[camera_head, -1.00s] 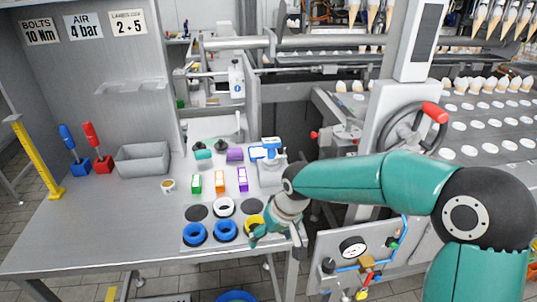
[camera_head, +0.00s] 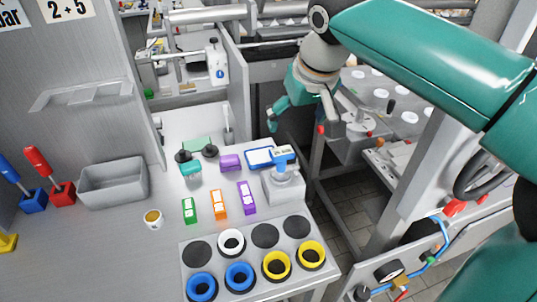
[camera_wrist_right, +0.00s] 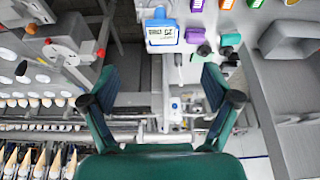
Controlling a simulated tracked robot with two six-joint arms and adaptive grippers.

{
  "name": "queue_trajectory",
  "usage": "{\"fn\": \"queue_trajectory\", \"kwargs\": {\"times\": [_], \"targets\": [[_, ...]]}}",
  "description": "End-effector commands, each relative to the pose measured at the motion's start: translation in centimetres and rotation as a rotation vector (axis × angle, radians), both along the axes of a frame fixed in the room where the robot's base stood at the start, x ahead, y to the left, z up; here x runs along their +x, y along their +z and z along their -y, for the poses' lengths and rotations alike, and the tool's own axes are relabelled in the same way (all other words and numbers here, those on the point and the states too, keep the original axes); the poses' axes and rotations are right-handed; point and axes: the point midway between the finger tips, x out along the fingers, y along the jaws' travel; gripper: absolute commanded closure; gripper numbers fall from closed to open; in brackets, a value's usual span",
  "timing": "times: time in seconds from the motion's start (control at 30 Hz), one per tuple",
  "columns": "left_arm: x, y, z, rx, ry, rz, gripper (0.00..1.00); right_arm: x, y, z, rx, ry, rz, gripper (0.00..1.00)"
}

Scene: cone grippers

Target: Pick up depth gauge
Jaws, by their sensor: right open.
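A small blue T-shaped instrument, which looks like the depth gauge (camera_head: 284,156), stands upright on a grey block (camera_head: 284,186) at the right of the table. The gauge is hard to make out there. My left gripper is out of view.
Green, orange and purple boxes (camera_head: 218,204) stand left of the grey block. Blue, white and yellow rings (camera_head: 239,276) sit in front. Machine frames stand behind.

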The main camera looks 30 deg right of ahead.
Motion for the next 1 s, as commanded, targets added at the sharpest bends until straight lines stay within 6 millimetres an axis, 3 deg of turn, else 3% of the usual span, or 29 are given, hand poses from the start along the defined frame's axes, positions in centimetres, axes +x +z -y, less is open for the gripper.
{"fn": "queue_trajectory", "kwargs": {"times": [0.17,0.6,1.0], "targets": [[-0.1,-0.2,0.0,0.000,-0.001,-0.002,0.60,-0.1,-0.5,0.6,-0.003,-0.015,0.001,0.12],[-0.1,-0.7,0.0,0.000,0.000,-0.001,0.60,3.1,-8.6,1.3,-0.003,-0.015,-0.001,0.12],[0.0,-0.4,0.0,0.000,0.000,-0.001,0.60,4.5,-11.6,1.3,-0.002,-0.012,-0.003,0.12]]}}
